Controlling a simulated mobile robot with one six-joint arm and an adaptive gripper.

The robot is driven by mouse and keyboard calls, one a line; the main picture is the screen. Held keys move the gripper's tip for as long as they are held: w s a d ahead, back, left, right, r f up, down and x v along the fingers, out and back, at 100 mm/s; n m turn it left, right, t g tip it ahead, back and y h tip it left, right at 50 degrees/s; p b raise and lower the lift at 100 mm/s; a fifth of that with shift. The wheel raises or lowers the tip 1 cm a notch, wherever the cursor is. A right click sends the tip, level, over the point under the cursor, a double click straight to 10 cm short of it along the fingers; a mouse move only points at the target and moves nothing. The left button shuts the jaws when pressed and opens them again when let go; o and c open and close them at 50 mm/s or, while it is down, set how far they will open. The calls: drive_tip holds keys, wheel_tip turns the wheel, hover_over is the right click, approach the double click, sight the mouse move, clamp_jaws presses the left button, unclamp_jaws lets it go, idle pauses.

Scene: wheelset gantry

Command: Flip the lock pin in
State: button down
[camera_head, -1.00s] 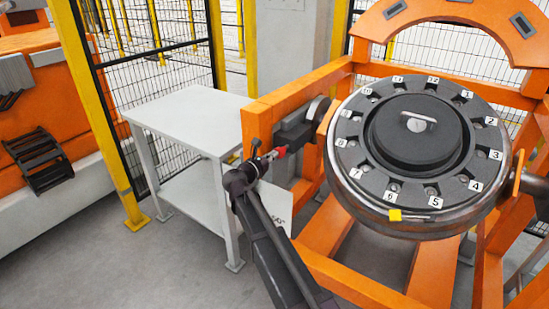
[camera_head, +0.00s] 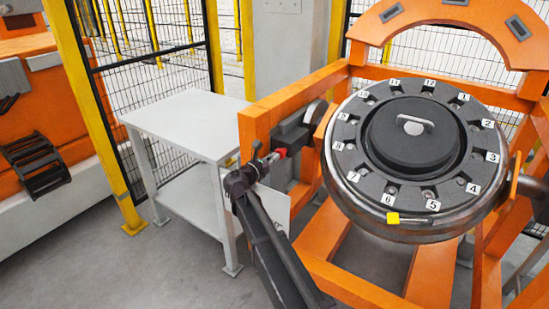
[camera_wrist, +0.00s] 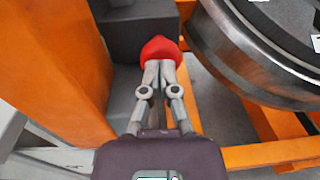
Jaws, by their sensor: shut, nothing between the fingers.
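The lock pin's red end (camera_head: 279,153) shows beside the dark block on the left side of the orange gantry, left of the wheel. In the wrist view the red end (camera_wrist: 160,48) is at the top middle, just beyond my fingertips. My gripper (camera_head: 271,156) is shut with its two fingers together and empty. In the wrist view its fingertips (camera_wrist: 159,66) are at the near side of the red end and seem to touch it; they overlap its lower edge. The rest of the pin is hidden behind the red end and the fingers.
The round wheel (camera_head: 355,185) with numbered slots sits in the orange frame (camera_head: 252,128) to the right, with a yellow piece (camera_head: 392,218) on its rim. A grey two-shelf table (camera_head: 185,118) stands left of my arm. Mesh fencing is behind; the floor at lower left is clear.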

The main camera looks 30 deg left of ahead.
drive_tip(key=s+a, duration=0.2)
drive_tip(key=s, duration=1.1)
drive_tip(key=shift+r, duration=0.25)
drive_tip(key=shift+s+a, duration=0.1)
